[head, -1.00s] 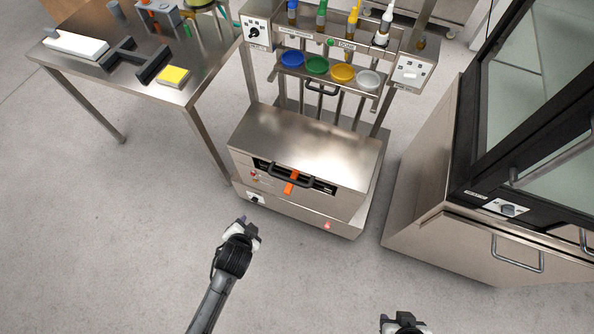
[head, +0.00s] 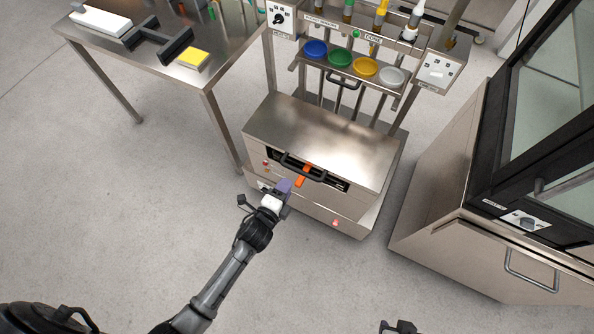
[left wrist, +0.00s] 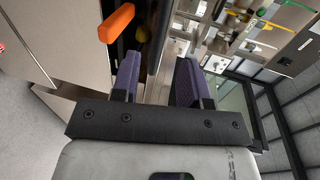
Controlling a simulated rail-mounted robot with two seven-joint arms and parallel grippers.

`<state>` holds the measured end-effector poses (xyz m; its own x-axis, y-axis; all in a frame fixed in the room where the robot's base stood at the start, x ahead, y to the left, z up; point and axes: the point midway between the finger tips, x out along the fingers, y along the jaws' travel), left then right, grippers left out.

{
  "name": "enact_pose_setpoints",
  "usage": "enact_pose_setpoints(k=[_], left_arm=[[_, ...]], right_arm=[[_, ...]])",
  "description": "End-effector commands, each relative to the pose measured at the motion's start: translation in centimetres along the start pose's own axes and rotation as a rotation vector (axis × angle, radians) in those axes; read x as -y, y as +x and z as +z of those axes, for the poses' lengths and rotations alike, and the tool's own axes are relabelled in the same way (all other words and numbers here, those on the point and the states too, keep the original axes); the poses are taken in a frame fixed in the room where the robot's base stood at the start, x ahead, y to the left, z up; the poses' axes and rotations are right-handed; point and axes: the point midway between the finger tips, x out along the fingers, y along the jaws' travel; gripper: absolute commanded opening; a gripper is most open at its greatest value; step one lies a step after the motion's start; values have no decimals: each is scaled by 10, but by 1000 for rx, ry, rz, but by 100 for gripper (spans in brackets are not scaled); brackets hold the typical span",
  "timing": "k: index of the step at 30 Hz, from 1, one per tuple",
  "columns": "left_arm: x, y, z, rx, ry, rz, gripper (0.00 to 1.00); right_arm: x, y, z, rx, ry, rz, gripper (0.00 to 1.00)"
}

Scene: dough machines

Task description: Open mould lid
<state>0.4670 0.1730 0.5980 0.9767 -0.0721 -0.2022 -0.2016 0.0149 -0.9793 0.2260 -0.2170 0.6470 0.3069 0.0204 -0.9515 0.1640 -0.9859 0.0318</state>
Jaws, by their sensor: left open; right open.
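The mould lid (head: 326,140) is the flat steel top of the steel machine in the middle of the head view, and it looks closed. A black bar handle (head: 303,167) runs along its front edge, with an orange lever (head: 302,176) by it. My left gripper (head: 284,188) is at the machine's front, just left of and below the orange lever. In the left wrist view its purple fingers (left wrist: 157,78) are apart and empty, with the orange lever (left wrist: 116,23) beyond them at upper left. My right gripper (head: 399,326) is at the bottom edge, mostly cut off.
Blue, green, yellow and white bowls (head: 353,63) sit on a rack behind the lid, below several bottles. A steel table (head: 180,66) stands at left, and a steel cabinet with a glass door (head: 505,235) at right. The floor in front is clear.

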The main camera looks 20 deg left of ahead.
Motion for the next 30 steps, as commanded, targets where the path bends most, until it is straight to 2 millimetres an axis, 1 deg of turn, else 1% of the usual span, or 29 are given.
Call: enact_pose_setpoints(k=[1, 6, 12, 18, 30], left_arm=[[-3, 12, 0, 0, 0, -1, 41], [-3, 42, 0, 1, -1, -1, 41], [-2, 68, 0, 1, -1, -1, 41], [-1, 81, 0, 1, -2, 1, 41], [0, 84, 0, 1, -2, 1, 41]], right_arm=[[0, 8, 2, 0, -2, 1, 43], [-2, 18, 6, 1, -7, 5, 43], [-1, 28, 9, 1, -7, 6, 43], [-1, 32, 11, 1, -5, 5, 43], [2, 33, 10, 0, 2, -2, 43]])
